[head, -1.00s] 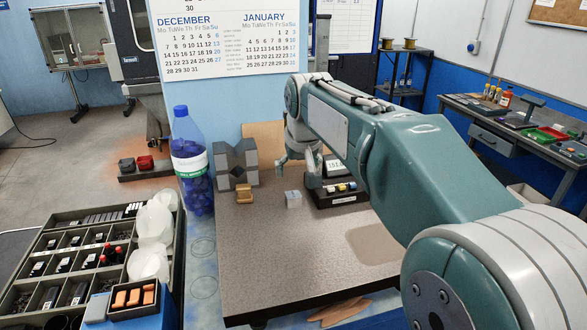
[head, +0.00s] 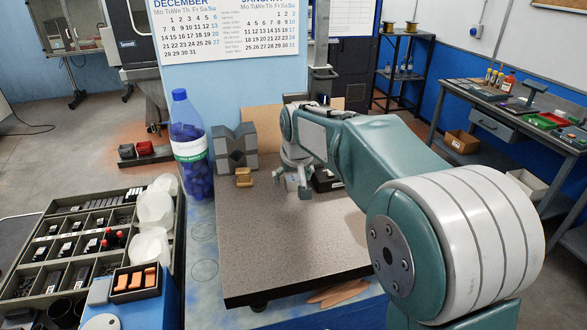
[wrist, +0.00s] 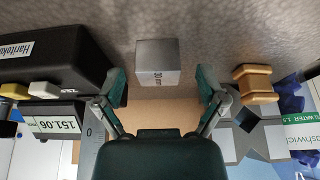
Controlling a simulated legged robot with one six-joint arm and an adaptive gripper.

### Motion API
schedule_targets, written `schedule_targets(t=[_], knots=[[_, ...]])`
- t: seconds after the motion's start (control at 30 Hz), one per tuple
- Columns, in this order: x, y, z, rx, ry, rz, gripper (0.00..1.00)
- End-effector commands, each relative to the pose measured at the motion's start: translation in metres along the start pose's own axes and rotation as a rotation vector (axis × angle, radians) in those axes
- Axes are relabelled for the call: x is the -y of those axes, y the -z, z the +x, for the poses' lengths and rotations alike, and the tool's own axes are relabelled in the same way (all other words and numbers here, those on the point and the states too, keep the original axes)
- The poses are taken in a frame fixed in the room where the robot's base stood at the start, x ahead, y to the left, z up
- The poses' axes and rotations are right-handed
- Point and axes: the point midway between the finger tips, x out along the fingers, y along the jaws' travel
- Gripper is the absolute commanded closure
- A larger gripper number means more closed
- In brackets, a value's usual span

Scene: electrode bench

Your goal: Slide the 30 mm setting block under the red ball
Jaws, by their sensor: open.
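The setting block is a small grey metal cube (wrist: 158,62) with dark marking on its near face. It stands on the granite plate (head: 290,245); the marking is too small to read surely. My gripper (wrist: 160,82) is open and empty in the wrist view, one finger toward each side of the cube, with gaps visible on both sides. In the head view my gripper (head: 291,183) is low over the plate, and the cube (head: 305,193) is partly hidden by a finger. I cannot make out a red ball in either current view.
A black instrument (wrist: 50,55) with a 151.06 display stands close to the left finger in the wrist view. A tan spool-shaped piece (head: 243,177), a grey V-block (head: 235,147) and a blue bottle (head: 188,145) stand at left in the head view. The plate's front is clear.

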Motion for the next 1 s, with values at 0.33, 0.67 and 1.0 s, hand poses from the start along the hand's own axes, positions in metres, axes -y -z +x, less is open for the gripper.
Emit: schedule_targets(t=[0.33, 0.67, 1.0], knots=[[-0.0002, -0.0003, 0.0075, 0.000, 0.000, 0.000, 0.10], [-0.0001, -0.0001, 0.0077, 0.000, 0.000, 0.000, 1.00], [-0.0008, 0.0008, 0.0090, 0.002, 0.000, 0.001, 1.00]])
